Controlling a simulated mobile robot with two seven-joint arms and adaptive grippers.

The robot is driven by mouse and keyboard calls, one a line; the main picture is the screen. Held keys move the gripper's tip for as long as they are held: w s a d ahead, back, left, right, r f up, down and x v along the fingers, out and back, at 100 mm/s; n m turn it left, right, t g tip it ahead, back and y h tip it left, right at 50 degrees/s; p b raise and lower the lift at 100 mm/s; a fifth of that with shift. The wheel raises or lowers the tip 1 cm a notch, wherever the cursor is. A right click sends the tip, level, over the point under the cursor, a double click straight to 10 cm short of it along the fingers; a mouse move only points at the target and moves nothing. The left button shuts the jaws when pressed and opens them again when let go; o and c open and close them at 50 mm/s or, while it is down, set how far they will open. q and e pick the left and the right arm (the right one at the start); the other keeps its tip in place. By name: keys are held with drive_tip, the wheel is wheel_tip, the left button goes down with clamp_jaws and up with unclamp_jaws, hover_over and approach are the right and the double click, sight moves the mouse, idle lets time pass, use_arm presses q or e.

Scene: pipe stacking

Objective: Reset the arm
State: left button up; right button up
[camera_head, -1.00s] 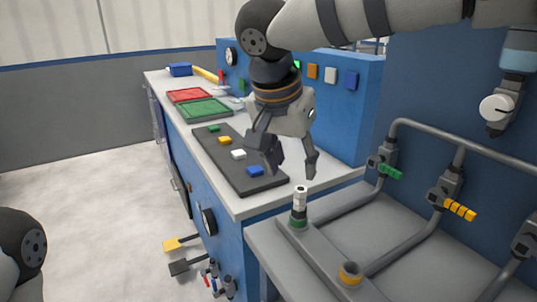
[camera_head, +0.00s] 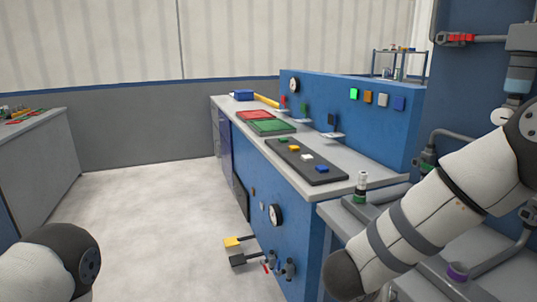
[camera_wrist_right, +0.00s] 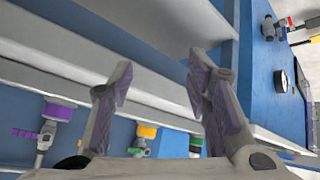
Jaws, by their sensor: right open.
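My right arm (camera_head: 430,212) crosses the right side of the head view, bent, with a dark rounded joint at its lower end. Its gripper is out of the head view. In the right wrist view my right gripper (camera_wrist_right: 160,75) has its two fingers spread apart with nothing between them.
A blue workbench (camera_head: 290,215) carries a dark tray (camera_head: 325,174) with coloured blocks, plus a red tray (camera_head: 258,115) and a green tray (camera_head: 272,127). A purple ring (camera_head: 457,272) sits near my right arm. Pale floor (camera_head: 160,215) is clear at left.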

drive_tip(key=s+f+n+g+y, duration=0.1)
drive_tip(key=s+f+n+y, duration=0.1)
drive_tip(key=s+f, duration=0.7)
drive_tip(key=s+f+n+g+y, duration=0.1)
drive_tip(key=s+f+n+y, duration=0.1)
drive_tip(key=s+f, duration=0.75)
drive_tip(key=s+r+n+g+y, duration=0.1)
drive_tip(key=s+g, duration=0.4)
drive_tip(key=s, duration=1.6)
drive_tip(key=shift+s+d+g+y, duration=0.25)
drive_tip(key=shift+d+g+y, duration=0.15)
drive_tip(key=shift+y, duration=0.2)
drive_tip(key=shift+r, duration=0.1)
